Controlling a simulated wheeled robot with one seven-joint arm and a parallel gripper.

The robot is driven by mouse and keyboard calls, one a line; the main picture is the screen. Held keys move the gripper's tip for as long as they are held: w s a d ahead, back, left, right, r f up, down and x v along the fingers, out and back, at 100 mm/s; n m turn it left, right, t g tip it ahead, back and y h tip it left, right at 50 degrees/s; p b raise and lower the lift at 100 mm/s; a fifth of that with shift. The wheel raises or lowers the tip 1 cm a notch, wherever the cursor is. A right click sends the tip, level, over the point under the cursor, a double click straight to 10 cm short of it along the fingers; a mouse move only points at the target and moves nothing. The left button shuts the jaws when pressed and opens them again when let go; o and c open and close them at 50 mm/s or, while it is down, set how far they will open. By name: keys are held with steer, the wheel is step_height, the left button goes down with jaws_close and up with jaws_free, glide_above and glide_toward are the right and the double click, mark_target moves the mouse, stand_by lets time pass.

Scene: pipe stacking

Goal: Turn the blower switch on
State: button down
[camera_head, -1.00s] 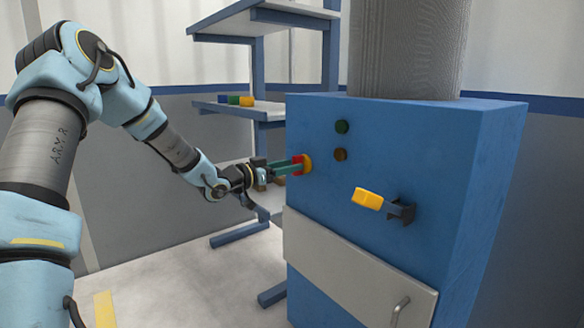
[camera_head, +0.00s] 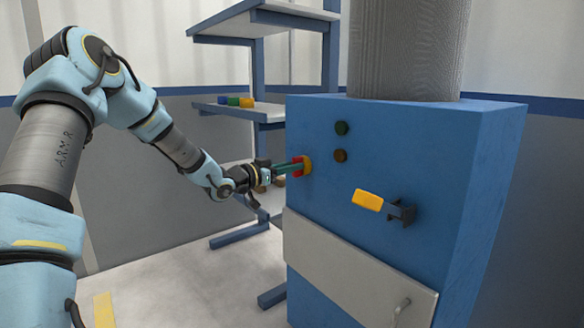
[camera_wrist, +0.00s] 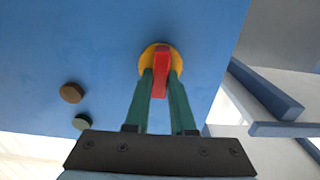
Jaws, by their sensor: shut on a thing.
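The blower switch is a red handle (camera_wrist: 161,75) on a round yellow base, set on the front of the blue cabinet (camera_head: 420,150). In the head view the switch's yellow base (camera_head: 307,164) shows at the cabinet's left side. My gripper (camera_head: 290,168) has its green fingers at the switch. In the wrist view my gripper (camera_wrist: 160,88) has one finger on each side of the red handle and is shut on it. The fingers hide part of the yellow base.
A green button (camera_head: 342,128) and a brown button (camera_head: 340,155) sit right of the switch. A yellow handle (camera_head: 367,200) on a dark bracket sticks out lower right. A blue shelf rack (camera_head: 262,70) with small coloured blocks (camera_head: 236,101) stands behind.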

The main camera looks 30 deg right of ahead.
steer(key=shift+f+m+b, duration=0.1)
steer(key=shift+m+b, duration=0.3)
steer(key=m+b, duration=0.5)
steer(key=b, duration=0.1)
steer(key=m+b, duration=1.1)
steer(key=shift+s+f+m+b, duration=0.3)
steer(key=shift+f+m+b, duration=0.05)
steer(key=shift+m+b, duration=0.05)
steer(key=shift+r+m, duration=0.1)
steer(key=shift+m, duration=0.2)
steer(key=c, duration=0.8)
jaws_free()
steer(key=shift+o, duration=0.2)
steer(key=s+a+p, duration=0.2)
steer(key=a, duration=0.8)
steer(key=shift+a, duration=0.25)
